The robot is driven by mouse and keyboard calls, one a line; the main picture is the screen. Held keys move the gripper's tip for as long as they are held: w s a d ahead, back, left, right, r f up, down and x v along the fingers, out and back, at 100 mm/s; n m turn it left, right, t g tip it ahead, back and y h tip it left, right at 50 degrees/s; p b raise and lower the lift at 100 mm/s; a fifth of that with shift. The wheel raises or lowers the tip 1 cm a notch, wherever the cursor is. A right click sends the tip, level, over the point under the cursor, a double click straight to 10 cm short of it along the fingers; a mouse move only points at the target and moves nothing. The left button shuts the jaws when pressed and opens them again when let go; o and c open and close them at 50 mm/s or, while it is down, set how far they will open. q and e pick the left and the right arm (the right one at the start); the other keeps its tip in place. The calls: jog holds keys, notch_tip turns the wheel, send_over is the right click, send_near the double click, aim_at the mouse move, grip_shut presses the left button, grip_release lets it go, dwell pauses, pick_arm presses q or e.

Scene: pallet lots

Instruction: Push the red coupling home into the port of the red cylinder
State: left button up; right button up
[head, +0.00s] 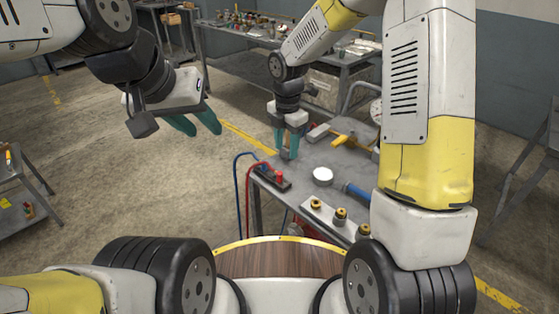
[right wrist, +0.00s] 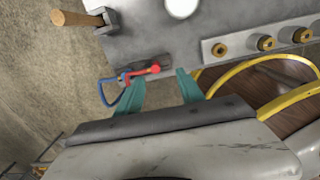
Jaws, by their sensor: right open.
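A red fitting (head: 280,176) lies on a dark block (head: 286,187) at the near left corner of the grey table (head: 335,160). The fitting also shows in the right wrist view (right wrist: 155,69), with a red rounded end. I cannot tell coupling from cylinder, or see the port or how deep anything sits. A red hose (head: 249,187) loops off the table edge. My right gripper (head: 289,153) is open and empty, just behind the block; its fingers (right wrist: 159,92) show apart, short of the fitting. My left gripper (head: 199,130) hangs open and empty over the floor, left of the table.
A blue hose (head: 236,180) runs beside the red one. A white round piece (head: 323,176), a plate with brass fittings (head: 340,214), a blue-handled tool (head: 357,193) and a hammer (head: 345,140) are on the table. Another bench (head: 345,66) stands behind.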

aim_at(280, 173)
jog(key=f+n, duration=0.1)
jog(key=a+f, duration=0.1)
jog(key=a+f+n, duration=0.1)
jog(key=f, duration=0.1)
jog(key=shift+w+n+g, duration=0.3)
jog(key=shift+w, duration=0.1)
jog(key=shift+f, duration=1.3)
jog(key=shift+f, duration=0.1)
notch_tip(280, 173, down, 5)
jog(key=shift+f, duration=0.1)
grip_shut()
